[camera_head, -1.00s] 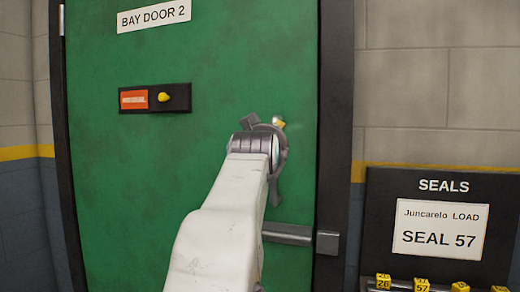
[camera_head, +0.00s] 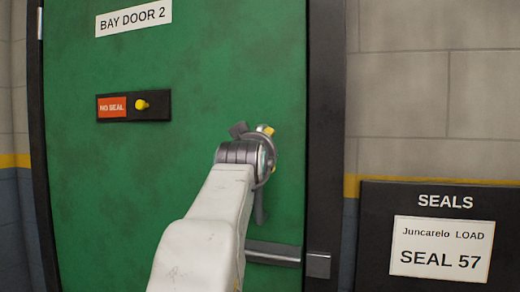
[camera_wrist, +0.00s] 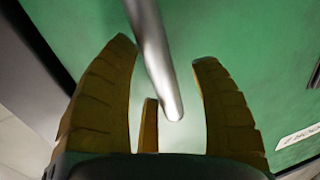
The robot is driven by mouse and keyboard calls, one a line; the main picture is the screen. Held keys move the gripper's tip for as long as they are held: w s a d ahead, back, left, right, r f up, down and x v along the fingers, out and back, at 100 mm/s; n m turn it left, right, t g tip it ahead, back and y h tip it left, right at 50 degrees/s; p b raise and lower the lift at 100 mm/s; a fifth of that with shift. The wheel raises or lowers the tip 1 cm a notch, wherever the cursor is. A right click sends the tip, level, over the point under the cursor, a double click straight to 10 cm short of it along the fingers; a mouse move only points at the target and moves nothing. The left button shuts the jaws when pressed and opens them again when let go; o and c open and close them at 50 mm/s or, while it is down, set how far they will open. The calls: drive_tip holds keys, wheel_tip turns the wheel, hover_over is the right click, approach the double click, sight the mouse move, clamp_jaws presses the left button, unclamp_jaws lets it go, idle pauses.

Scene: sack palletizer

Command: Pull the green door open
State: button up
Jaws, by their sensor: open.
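The green door (camera_head: 200,60) stands in its black frame and looks shut. In the head view my gripper is mostly hidden behind my own wrist.
A black SEALS board (camera_head: 375,240) stands right of the black door frame (camera_head: 325,130), against the block wall (camera_head: 440,90).

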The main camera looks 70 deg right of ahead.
drive_tip(key=shift+o, duration=0.2)
drive_tip(key=shift+a, duration=0.1)
clamp_jaws()
idle(0.4)
